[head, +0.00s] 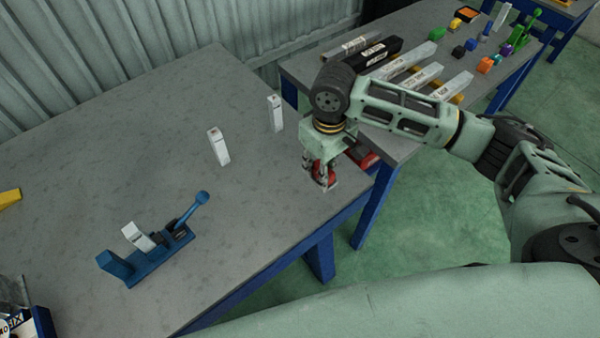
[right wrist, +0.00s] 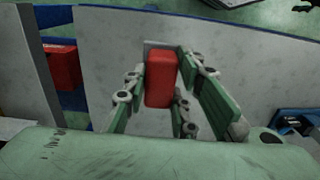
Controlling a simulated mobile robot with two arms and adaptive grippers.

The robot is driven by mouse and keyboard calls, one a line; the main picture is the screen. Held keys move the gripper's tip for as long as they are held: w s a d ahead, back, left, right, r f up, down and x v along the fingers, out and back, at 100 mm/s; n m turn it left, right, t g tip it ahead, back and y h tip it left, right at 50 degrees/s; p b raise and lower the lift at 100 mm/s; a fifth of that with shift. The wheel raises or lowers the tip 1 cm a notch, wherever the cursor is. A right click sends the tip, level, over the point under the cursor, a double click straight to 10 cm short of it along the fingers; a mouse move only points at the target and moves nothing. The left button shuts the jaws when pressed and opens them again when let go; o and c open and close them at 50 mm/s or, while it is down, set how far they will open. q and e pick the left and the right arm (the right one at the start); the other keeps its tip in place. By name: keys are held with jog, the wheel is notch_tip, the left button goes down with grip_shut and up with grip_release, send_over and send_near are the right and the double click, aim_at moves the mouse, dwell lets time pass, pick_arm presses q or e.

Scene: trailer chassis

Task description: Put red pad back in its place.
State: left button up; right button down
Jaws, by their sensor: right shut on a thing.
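The red pad (right wrist: 160,80) is a red block held between the green finger pads of my right gripper (right wrist: 178,82) in the right wrist view. In the head view my right gripper (head: 321,180) is shut on it near the right edge of the near grey table (head: 150,120), and the fingers partly cover the pad (head: 324,174). Whether the pad touches the table is unclear. A second red block (head: 363,156) shows behind the gripper, by the gap between tables; it also shows in the right wrist view (right wrist: 64,68). My left gripper is out of view.
A blue lever clamp (head: 165,246) holding a white block (head: 138,236) stands at the near table's front. Two upright white blocks (head: 218,147) (head: 275,114) stand behind. The far table (head: 310,68) carries long bars and several small coloured parts. A wall runs behind.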

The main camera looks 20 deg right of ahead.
jog(key=w+a+f, duration=0.3)
jog(key=w+a, duration=0.1)
jog(key=shift+w+a+f+p, duration=0.25)
jog(key=shift+a+f+p, duration=0.1)
jog(key=shift+p, duration=0.05)
jog(key=shift+w+a+f, duration=0.2)
jog(key=shift+w+f, duration=0.05)
jog(key=shift+f, duration=0.15)
notch_tip(320, 180, down, 3)
jog(key=shift+f+p, duration=0.1)
jog(key=shift+p, duration=0.4)
jog(key=shift+f, duration=0.25)
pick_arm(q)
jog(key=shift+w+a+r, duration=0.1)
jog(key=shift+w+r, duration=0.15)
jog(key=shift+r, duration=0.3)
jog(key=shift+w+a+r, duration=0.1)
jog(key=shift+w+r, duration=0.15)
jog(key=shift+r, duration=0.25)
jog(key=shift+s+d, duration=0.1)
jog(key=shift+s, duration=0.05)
pick_arm(e)
jog(key=shift+f, duration=0.15)
jog(key=c, duration=1.4)
grip_release()
jog(key=shift+c, duration=0.2)
